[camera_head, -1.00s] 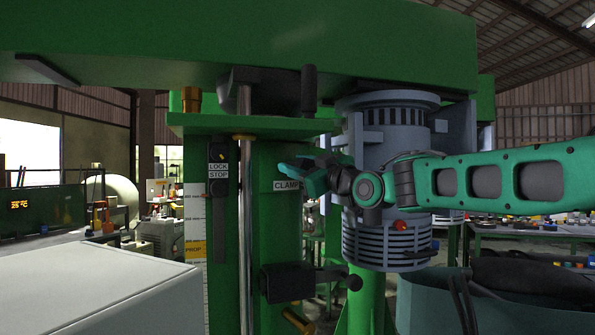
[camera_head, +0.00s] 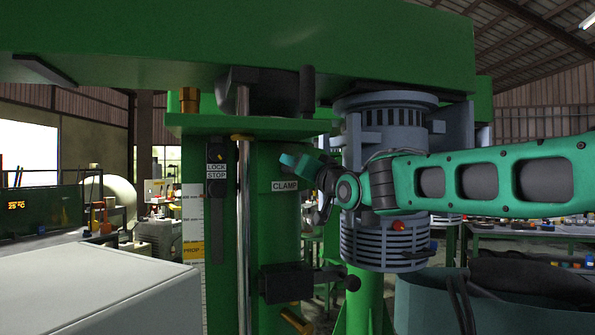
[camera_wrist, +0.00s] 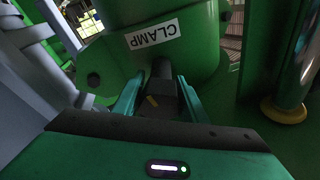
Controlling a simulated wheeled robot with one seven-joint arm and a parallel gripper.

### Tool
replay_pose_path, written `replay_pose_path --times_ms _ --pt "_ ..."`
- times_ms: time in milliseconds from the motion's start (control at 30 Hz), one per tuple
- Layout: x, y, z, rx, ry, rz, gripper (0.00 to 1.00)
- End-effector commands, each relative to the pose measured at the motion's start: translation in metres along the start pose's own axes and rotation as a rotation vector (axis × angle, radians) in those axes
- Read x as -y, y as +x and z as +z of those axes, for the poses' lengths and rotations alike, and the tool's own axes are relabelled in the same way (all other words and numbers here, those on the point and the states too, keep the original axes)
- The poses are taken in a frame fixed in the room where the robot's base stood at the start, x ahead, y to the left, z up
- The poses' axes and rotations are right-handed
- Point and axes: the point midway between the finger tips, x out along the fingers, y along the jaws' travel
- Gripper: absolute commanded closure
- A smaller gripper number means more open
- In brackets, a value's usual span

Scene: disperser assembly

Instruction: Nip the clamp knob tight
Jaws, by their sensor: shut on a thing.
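A small yellow mark shows on the dark part between the fingers. In the head view my gripper (camera_head: 291,161) is at the column, just above the CLAMP label (camera_head: 285,185). There the knob is hidden behind my fingers and wrist.
A LOCK/STOP switch plate (camera_head: 217,180) and a shiny vertical rod (camera_head: 244,230) stand left of the label. A black block with a ball-ended lever (camera_head: 353,283) sits below. The grey motor housing (camera_head: 385,245) is close behind my wrist. A pale box top (camera_head: 90,290) fills the lower left.

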Motion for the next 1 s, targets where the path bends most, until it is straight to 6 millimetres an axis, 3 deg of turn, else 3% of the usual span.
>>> replay_pose_path --times_ms 300,767,800,867,1000 --pt "-0.0028 0.0004 0.0012 0.002 0.093 0.023 0.84" --pt "-0.0034 0.0004 0.0005 0.001 0.103 0.027 0.84" --pt "-0.0034 0.0004 0.0004 0.000 0.103 0.027 0.59" --pt "-0.0034 0.0004 0.0004 0.000 0.103 0.027 0.46" --pt "-0.0024 0.0001 -0.0001 0.000 0.103 0.025 0.46"
